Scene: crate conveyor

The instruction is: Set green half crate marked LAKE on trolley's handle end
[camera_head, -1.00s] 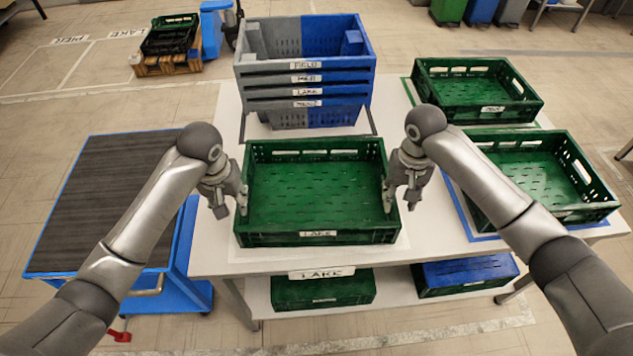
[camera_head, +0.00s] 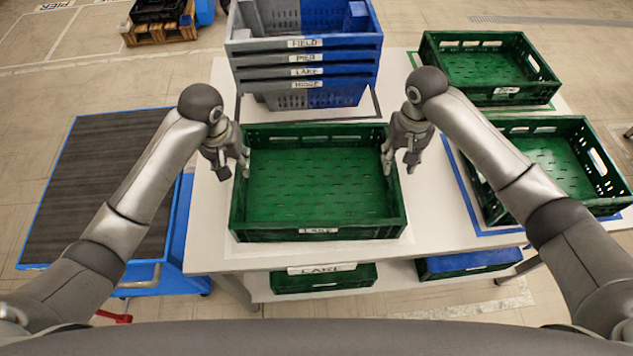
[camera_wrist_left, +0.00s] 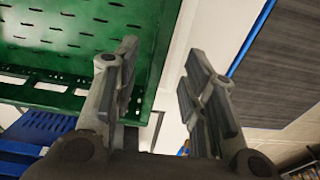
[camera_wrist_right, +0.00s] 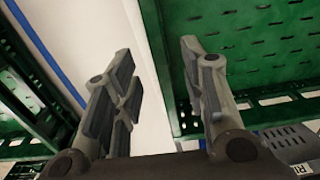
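The green half crate marked LAKE (camera_head: 318,234) sits empty and level near the front edge of the white table. My left gripper (camera_head: 234,168) is open at its left side wall. In the left wrist view that wall (camera_wrist_left: 155,70) shows between the spread fingers (camera_wrist_left: 160,85). My right gripper (camera_head: 399,165) is open at the right side wall. In the right wrist view the fingers (camera_wrist_right: 160,85) are apart, with the wall (camera_wrist_right: 160,60) between them. Neither visibly grips it. The blue trolley (camera_head: 105,180) with a dark ribbed top stands left; a grey bar (camera_head: 150,280) shows at its near end.
A stack of grey-and-blue crates (camera_head: 305,50) stands behind the green crate. Two more green crates (camera_head: 490,68) (camera_head: 560,165) are on the right. Crates (camera_head: 322,279) (camera_head: 468,264) lie on the lower shelf. The trolley top is empty.

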